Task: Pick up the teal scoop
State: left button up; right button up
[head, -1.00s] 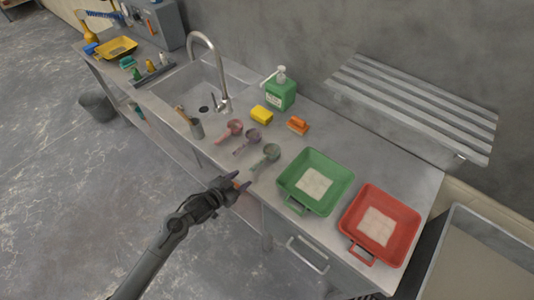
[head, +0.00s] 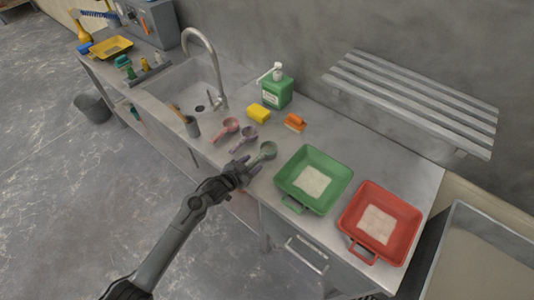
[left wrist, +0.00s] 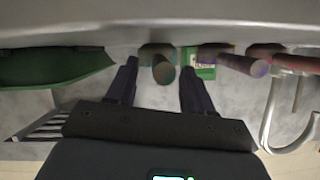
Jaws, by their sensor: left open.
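The teal scoop (head: 267,151), a dull grey-green in the head view, lies on the metal counter left of the green tub. Its handle points toward the counter's front edge. My left gripper (head: 250,167) is open at the handle end of this scoop. In the left wrist view, the scoop's handle (left wrist: 163,72) shows end-on between the two open fingers (left wrist: 160,88). I cannot tell whether the fingers touch it. A purple scoop (head: 246,137) and a pink scoop (head: 231,126) lie to its left. My right gripper is not in view.
The green tub (head: 337,171) and a red tub (head: 404,216) stand to the right. Behind the scoops are a yellow sponge (head: 259,113), an orange brush (head: 295,122) and a green soap bottle (head: 277,91).

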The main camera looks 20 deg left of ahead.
aim_at(260, 158)
pick_arm(q)
jog(key=shift+x, duration=1.4)
jog(key=shift+c, duration=0.3)
grip_shut()
